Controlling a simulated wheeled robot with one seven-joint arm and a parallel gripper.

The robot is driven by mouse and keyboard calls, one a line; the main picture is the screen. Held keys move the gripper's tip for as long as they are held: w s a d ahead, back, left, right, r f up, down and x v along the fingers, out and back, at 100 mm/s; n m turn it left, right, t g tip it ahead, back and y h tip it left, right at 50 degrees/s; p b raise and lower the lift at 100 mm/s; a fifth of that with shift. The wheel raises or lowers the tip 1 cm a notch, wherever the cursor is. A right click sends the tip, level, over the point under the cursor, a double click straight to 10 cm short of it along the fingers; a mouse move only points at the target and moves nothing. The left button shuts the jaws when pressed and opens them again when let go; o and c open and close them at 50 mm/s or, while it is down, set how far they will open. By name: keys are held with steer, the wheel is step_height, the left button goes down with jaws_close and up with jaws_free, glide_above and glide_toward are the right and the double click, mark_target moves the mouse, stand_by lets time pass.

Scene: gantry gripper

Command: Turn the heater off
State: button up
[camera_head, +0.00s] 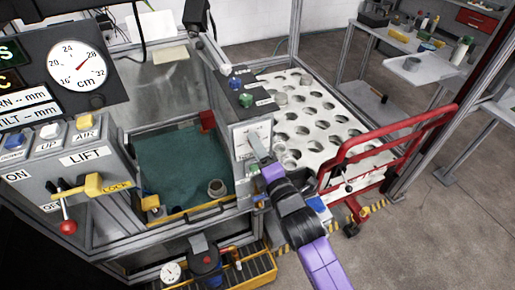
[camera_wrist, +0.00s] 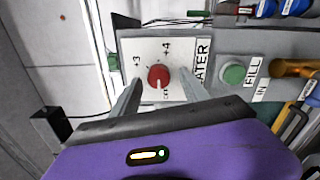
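The heater panel (camera_wrist: 140,48) is a white plate with a round red knob (camera_wrist: 159,76) at its middle. The plate has marks "+3" and "+4", and a partly hidden label ending in "ATER" beside it. A small pale mark shows on the knob's lower side; I cannot read its setting for certain. My gripper (camera_wrist: 160,80) is open, with one finger on each side of the knob; I cannot tell whether they touch it. In the head view my gripper (camera_head: 259,148) is in front of the white panel (camera_head: 243,132) and hides the knob.
A green button (camera_wrist: 233,74) marked "FILL" sits right of the knob in the wrist view, with an orange-brown handle (camera_wrist: 295,68) beyond. A LIFT control box (camera_head: 75,170) is at the left.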

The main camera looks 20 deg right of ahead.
steer(key=s+b, duration=0.1)
steer(key=s, duration=0.6)
steer(key=shift+s+b, duration=0.4)
stand_by(0.4)
steer(key=s+m+g, duration=0.3)
steer(key=s+m, duration=1.7)
steer(key=s, duration=1.5)
steer(key=shift+s+d+f, duration=0.15)
steer(key=shift+d+f, duration=0.05)
steer(key=shift+f, duration=0.15)
